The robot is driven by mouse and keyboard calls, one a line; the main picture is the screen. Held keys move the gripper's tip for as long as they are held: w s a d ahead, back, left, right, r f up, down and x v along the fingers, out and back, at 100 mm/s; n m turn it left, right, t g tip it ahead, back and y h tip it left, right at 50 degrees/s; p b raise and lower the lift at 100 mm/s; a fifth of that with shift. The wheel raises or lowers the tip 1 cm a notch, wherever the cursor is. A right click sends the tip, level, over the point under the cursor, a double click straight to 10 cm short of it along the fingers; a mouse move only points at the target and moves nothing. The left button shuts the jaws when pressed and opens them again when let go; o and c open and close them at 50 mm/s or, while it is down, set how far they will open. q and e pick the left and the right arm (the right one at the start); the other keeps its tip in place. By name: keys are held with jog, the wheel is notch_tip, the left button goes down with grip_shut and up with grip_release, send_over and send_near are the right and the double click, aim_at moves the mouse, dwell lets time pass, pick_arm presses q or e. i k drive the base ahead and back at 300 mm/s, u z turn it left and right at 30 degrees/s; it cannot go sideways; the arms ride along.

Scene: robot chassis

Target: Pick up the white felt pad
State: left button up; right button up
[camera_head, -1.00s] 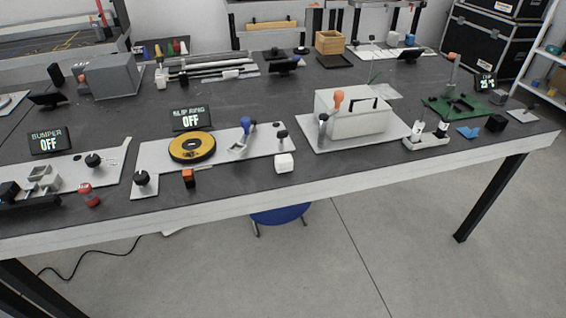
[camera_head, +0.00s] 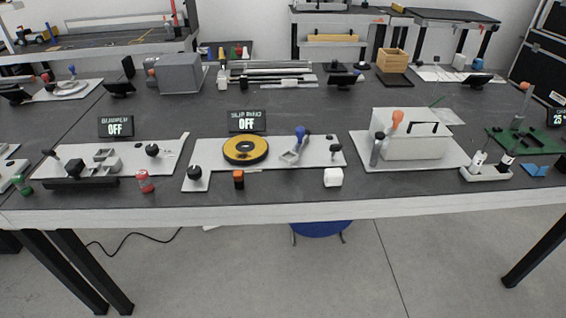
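A small white block-like piece (camera_head: 333,177) lies on the dark table top near the front edge, right of the middle. It may be the white felt pad, but I cannot tell its material at this size. It stands apart from the white base plate (camera_head: 212,155) behind it, which carries a yellow and black ring (camera_head: 245,150) and a blue-knobbed part (camera_head: 299,138). Neither of my grippers is in view.
A small orange and black piece (camera_head: 238,179) and a red-capped piece (camera_head: 144,181) stand along the front edge. A white box with a handle (camera_head: 405,138) stands to the right. A white tray (camera_head: 486,173) holds small bottles. Bare table surrounds the white piece.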

aim_at(334, 177)
jog(key=k, duration=0.5)
jog(key=z, duration=1.35)
jog(key=i, duration=1.1)
jog(key=u, duration=1.2)
